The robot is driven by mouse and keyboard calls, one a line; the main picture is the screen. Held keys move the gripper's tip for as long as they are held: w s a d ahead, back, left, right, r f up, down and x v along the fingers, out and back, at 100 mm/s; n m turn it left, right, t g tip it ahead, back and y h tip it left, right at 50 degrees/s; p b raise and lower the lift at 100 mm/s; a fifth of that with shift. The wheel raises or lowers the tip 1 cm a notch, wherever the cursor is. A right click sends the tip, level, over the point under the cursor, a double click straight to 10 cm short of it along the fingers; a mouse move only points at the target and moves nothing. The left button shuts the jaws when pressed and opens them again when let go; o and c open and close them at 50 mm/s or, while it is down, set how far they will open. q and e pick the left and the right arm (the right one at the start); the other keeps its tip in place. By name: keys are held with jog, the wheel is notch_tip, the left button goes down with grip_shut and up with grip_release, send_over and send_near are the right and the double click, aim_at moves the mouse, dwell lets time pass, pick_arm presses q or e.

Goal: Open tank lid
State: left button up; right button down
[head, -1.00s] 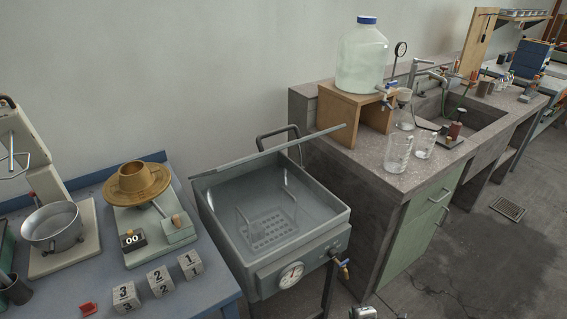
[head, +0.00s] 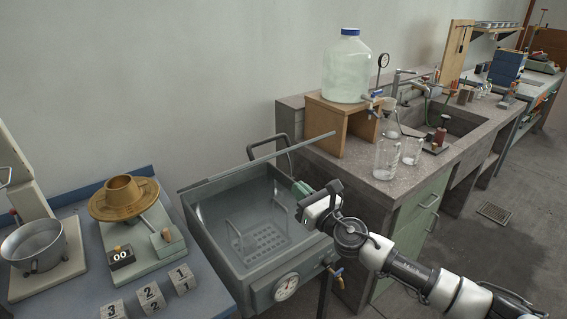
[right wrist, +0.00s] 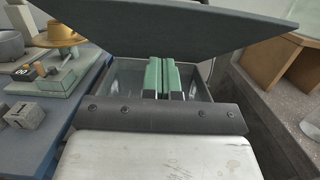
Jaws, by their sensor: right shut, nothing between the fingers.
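The grey tank (head: 215,243) stands in the middle of the head view, with clear liquid and a perforated rack (head: 258,238) inside. Its lid (head: 262,160) is raised and shows nearly edge-on above the rear of the tank. A dark handle (head: 284,143) shows behind the lid. In the right wrist view the lid (right wrist: 170,28) spans the top as a dark slab. My right gripper (head: 298,189) is over the tank's right side, shut and empty, apart from the lid in the head view. Its green fingers (right wrist: 163,72) lie together in the wrist view. My left gripper is out of view.
A blue bench (head: 88,215) with a brass bowl (head: 124,198), a pot (head: 33,246) and numbered blocks (head: 151,297) is at left. At right, a concrete counter holds a wooden stand (head: 343,125), a large bottle (head: 346,70) and glass beakers (head: 387,158). The wall is behind.

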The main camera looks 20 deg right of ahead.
jog(key=w+a+r+p, duration=0.2)
jog(key=w+r, duration=0.2)
jog(key=w, duration=0.2)
jog(key=shift+w+a, duration=0.15)
jog(key=shift+w, duration=0.05)
